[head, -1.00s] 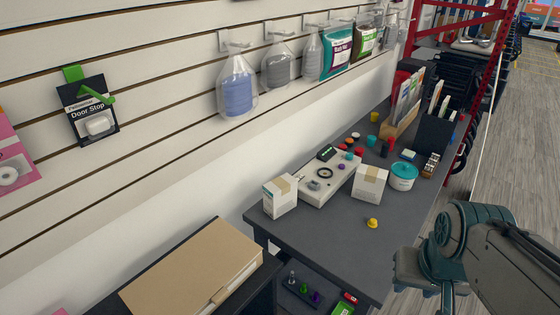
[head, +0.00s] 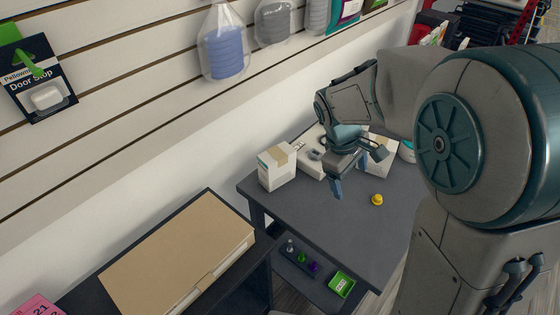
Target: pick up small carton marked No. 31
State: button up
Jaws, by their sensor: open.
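Two small white cartons with tan tape stand on the dark grey table (head: 345,228). The left carton (head: 277,170) is in full view near the table's left corner. The right carton (head: 384,160) is partly hidden behind my gripper. I cannot read a No. 31 on either one. My gripper (head: 358,172) is open and empty, above the table between the two cartons, to the right of the left one.
A yellow knob (head: 377,200) sits on the table in front of my gripper. A pale control box (head: 311,160) stands behind, partly hidden by my arm. A flat tan box (head: 180,255) lies on a dark stand at left. The slatted wall (head: 120,120) rises behind.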

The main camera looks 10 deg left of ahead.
jog(key=w+a+f+n+t+h, duration=0.1)
jog(key=w+a+f+n+h, duration=0.1)
jog(key=w+a+f+n, duration=0.3)
jog(key=w+a+n+t+h, duration=0.1)
jog(key=a+n+t+h, duration=0.15)
jog(key=a, duration=0.35)
jog(key=n+t+h+b, duration=0.1)
jog(key=n+t+h, duration=0.1)
jog(key=n+t, duration=0.55)
send_near(272, 155)
jog(key=shift+n+g+y, duration=0.35)
jog(key=shift+n+g, duration=0.45)
jog(key=w+d, duration=0.3)
jog(key=w+d+f, duration=0.1)
jog(key=w, duration=0.1)
jog(key=shift+d, duration=0.4)
jog(key=x, duration=0.5)
jog(key=shift+w+a+f, duration=0.1)
jog(key=shift+a+f, duration=0.05)
jog(key=shift+a, duration=0.05)
jog(key=c, duration=1.5)
